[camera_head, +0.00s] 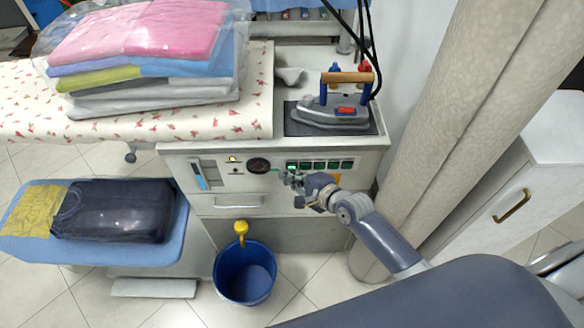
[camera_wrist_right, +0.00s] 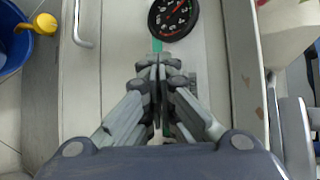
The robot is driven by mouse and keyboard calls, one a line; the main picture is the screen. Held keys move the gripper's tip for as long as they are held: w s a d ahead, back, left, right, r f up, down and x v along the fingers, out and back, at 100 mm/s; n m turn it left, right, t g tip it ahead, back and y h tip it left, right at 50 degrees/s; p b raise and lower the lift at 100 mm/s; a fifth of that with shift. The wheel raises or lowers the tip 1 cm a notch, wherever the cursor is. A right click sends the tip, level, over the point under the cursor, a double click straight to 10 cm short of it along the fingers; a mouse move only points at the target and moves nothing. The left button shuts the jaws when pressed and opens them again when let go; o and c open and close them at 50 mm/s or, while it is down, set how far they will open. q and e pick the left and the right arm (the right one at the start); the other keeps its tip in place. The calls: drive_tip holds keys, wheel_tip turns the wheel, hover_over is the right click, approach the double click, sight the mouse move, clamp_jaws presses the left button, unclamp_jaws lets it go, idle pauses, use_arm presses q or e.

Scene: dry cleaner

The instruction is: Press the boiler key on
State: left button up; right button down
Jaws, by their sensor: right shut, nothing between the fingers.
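A row of several green keys (camera_head: 320,164) is on the front panel of the ironing station, right of a round black gauge (camera_head: 259,165). The key at the left end shows a brighter light; I cannot read which key is the boiler's. My right gripper (camera_head: 286,178) is shut and empty, its tips close in front of the panel, just below the left end of the row. In the right wrist view, the shut fingertips (camera_wrist_right: 158,64) are beside a green strip (camera_wrist_right: 157,45) next to the gauge (camera_wrist_right: 172,18). The fingers hide the keys there, and contact is unclear. My left gripper is not in view.
An iron (camera_head: 332,112) rests on the station top, its cables rising behind. A drawer handle (camera_head: 238,201) and a yellow tap (camera_head: 241,228) over a blue bucket (camera_head: 245,272) are below the panel.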

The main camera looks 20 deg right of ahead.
drive_tip(key=shift+s+a+p, duration=0.15)
drive_tip(key=shift+s+p, duration=0.2)
drive_tip(key=shift+s, duration=0.15)
drive_tip(key=s+p, duration=0.1)
drive_tip(key=s, duration=0.1)
drive_tip(key=s+a+p, duration=0.1)
drive_tip(key=s+p, duration=0.1)
drive_tip(key=s, duration=0.1)
drive_tip(key=shift+s+a+p, duration=0.35)
idle(0.3)
